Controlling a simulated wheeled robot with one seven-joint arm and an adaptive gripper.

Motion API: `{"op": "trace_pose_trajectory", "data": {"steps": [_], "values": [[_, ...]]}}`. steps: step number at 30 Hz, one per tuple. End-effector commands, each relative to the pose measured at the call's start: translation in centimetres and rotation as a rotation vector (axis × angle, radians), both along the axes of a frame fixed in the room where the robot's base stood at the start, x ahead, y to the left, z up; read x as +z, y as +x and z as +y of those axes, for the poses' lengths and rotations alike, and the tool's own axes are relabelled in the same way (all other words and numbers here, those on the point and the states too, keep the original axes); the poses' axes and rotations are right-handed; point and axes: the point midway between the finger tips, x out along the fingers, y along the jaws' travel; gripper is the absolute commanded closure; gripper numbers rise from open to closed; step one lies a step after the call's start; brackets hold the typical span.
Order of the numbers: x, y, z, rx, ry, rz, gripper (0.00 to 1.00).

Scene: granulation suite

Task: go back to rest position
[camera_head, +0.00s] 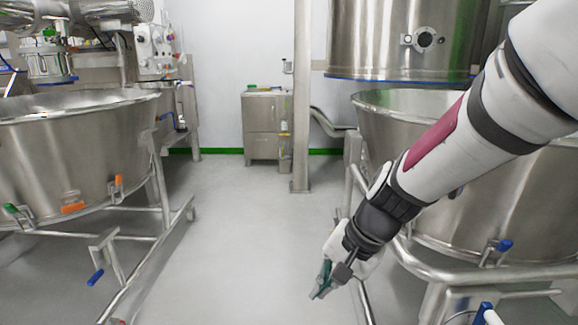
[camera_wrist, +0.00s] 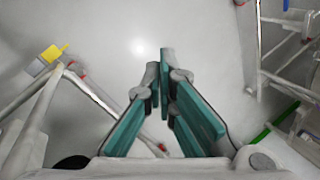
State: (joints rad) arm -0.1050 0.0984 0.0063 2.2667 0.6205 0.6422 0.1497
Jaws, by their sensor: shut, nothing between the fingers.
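My gripper (camera_head: 320,292) hangs at the end of my arm in the lower middle of the head view, pointing down and to the left over the grey floor. In the wrist view my gripper (camera_wrist: 164,60) shows its green finger pads closed toward each other at the tips, with nothing between them. Only bare floor (camera_wrist: 150,30) lies beyond the tips. My arm reaches in from the upper right of the head view, in front of the right steel bowl (camera_head: 385,125).
A large steel bowl (camera_head: 75,130) on a wheeled frame (camera_head: 145,262) stands at left. The right bowl's tubular frame (camera_head: 425,268) is close beside my gripper. A steel post (camera_head: 301,100) and a small cabinet (camera_head: 262,125) stand at the back. The floor aisle (camera_head: 230,240) between is clear.

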Motion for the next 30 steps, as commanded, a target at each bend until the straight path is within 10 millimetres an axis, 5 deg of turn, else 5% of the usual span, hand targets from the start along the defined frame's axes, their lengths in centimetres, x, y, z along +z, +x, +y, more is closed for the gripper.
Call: {"op": "trace_pose_trajectory", "data": {"steps": [6, 15, 27, 30], "values": [[5.3, -8.0, -2.5, 0.188, -0.072, -0.016, 1.00], [8.3, -19.3, -7.5, 0.376, -0.239, 0.011, 1.00], [8.6, -28.3, -12.2, 0.458, -0.410, 0.071, 1.00], [9.9, -28.6, -12.6, 0.462, -0.424, 0.073, 1.00]]}}
